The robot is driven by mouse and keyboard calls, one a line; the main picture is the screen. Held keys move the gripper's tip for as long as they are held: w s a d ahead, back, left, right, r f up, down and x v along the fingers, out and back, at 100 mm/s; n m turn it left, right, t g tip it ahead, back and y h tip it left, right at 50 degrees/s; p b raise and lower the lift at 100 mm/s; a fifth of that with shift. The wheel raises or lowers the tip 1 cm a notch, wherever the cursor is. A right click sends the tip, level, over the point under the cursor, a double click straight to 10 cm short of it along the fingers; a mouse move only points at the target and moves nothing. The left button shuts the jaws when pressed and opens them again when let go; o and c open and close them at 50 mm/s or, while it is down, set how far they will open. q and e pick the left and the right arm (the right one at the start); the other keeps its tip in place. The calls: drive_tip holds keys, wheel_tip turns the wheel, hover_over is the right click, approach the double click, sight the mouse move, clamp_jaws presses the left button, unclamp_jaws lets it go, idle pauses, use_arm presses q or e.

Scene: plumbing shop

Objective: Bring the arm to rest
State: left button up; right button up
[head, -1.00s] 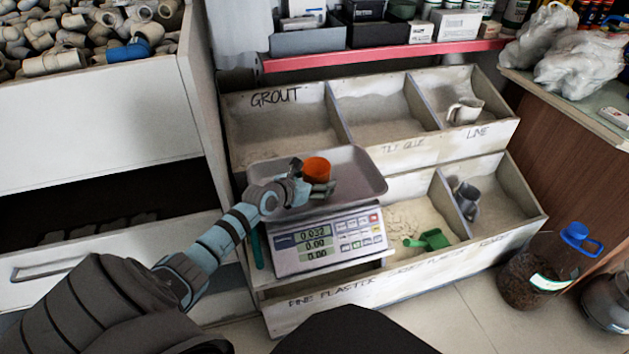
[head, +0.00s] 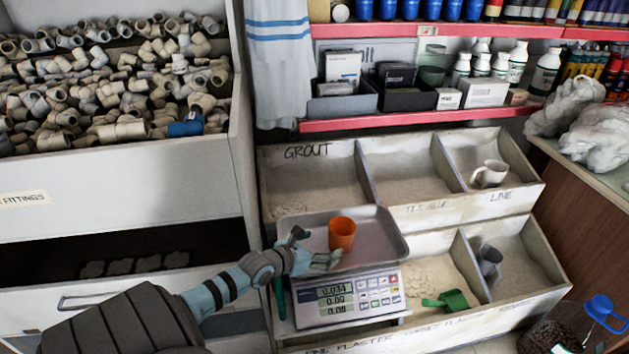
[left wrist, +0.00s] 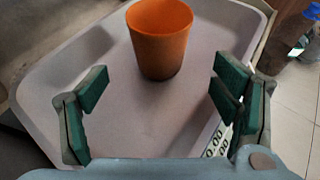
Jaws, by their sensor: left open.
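My left gripper (head: 314,249) is open and empty over the near left part of the metal weighing tray (head: 380,249). In the left wrist view its two green-padded fingers (left wrist: 160,100) stand wide apart. An orange cup (head: 342,234) stands upright on the tray just beyond the fingers; it also shows in the left wrist view (left wrist: 160,40), apart from both pads. My right gripper is not in view.
Bins of powder (head: 420,210) stand behind and to the right of the scale, with a green scoop (head: 447,300) in one. A red shelf edge (head: 400,120) runs above. A drawer unit of pipe fittings (head: 120,180) stands at the left. A blue-handled jug (head: 600,312) is at the lower right.

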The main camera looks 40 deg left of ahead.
use_arm(q)
drive_tip(key=shift+p+v, duration=0.45)
drive_tip(key=shift+v, duration=0.5)
